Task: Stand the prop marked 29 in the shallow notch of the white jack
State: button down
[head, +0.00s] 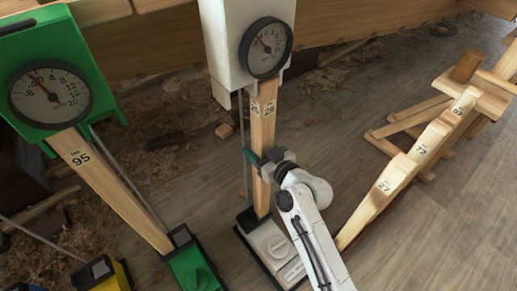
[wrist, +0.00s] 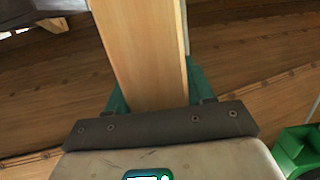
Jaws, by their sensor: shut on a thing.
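A wooden prop (head: 263,130) stands nearly upright at the white jack, with small labels near its top; one looks like 29. The white jack has a head with a round dial (head: 266,47) above and a white base (head: 272,242) below. The prop's top reaches the underside of the head and its foot is at the back of the base. I cannot tell whether either end is seated, or in which notch. My gripper (head: 261,163) is shut around the prop at mid-height. In the wrist view the prop (wrist: 142,50) rises between my green fingers (wrist: 155,98).
A green jack (head: 85,65) at the left holds a prop marked 95 (head: 115,190). A yellow base (head: 110,275) is at bottom left. A wooden rack (head: 480,98) at the right carries props marked 27, 72 and 92. Wood shavings lie along the hull.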

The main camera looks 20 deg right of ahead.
jog(key=shift+f+b, duration=0.3)
jog(key=shift+b, duration=0.1)
dwell(0.3)
jog(key=shift+w, duration=0.15)
dwell(0.6)
jog(key=shift+c, duration=2)
grip_release()
jog(key=shift+o, duration=0.3)
jog(key=shift+f, duration=0.2)
jog(key=p+v, duration=0.1)
jog(key=v, duration=1)
jog(key=shift+p, duration=0.4)
jog(key=shift+a, duration=0.1)
jog(key=shift+f+b+v, duration=0.15)
jog(key=shift+b+v, duration=0.2)
jog(key=shift+v, duration=0.85)
jog(key=shift+f+b+v, duration=0.15)
jog(key=shift+b+v, duration=0.2)
jog(key=shift+v, duration=0.9)
